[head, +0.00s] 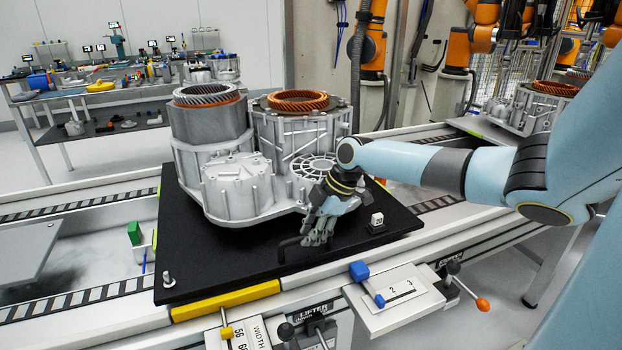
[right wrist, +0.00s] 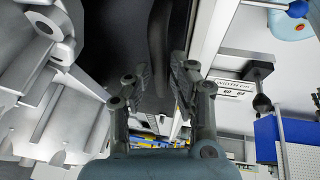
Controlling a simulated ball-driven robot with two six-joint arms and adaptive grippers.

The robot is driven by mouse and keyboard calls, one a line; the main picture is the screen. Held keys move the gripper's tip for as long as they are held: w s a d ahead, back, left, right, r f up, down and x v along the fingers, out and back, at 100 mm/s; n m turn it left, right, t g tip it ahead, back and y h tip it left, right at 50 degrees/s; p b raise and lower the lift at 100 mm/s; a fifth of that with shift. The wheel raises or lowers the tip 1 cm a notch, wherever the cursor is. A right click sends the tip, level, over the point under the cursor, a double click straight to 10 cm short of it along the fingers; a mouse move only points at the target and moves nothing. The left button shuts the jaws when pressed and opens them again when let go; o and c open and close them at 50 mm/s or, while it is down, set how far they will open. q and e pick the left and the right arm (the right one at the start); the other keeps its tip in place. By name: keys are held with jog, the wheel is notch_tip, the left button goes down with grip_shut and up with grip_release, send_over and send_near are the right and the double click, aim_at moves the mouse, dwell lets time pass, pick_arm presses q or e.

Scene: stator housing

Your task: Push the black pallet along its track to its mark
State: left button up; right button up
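The black pallet (head: 200,262) lies on the conveyor track (head: 80,290) and carries the grey stator housing (head: 235,175), which has copper windings on top. A black bar-like handle (head: 288,243) stands at the pallet's front edge. My right gripper (head: 318,238) is low over the front of the pallet, beside the handle. In the right wrist view its two fingers (right wrist: 163,75) are apart, with a dark curved bar (right wrist: 160,35) showing between them; I cannot tell whether they touch it. My left gripper is out of view. I cannot make out which marking is the pallet's mark.
A yellow bar (head: 225,300) runs along the pallet's front edge. A small panel with numbers (head: 395,292) and levers sits at the front rail. Another housing (head: 530,105) stands further right on the line. A green block (head: 134,232) lies left of the pallet.

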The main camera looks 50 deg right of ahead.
jog(key=shift+o, duration=1.2)
jog(key=v, duration=1.2)
jog(key=shift+a, duration=0.1)
